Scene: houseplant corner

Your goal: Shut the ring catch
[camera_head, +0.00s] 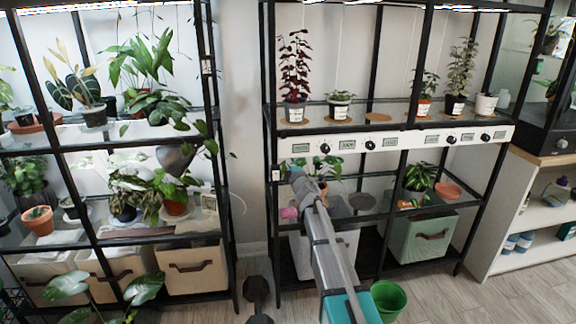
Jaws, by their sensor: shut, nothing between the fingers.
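I cannot make out a ring catch for certain in the head view. My arm reaches up from the bottom middle to the right-hand plant rack (268,120). My gripper (296,173) is at its far end, small in the picture, shut and empty. It shows in front of the rack's middle level, below the white control rail (400,140) and beside a leafy potted plant (327,166). The arm hides part of that level and of the pale bin below. I cannot tell whether the gripper touches anything.
A second plant rack (222,190) stands at the left with fabric bins (195,268). A green bucket (388,298) and dark dumbbell-like object (258,293) are on the floor. The floor (500,300) at lower right is clear.

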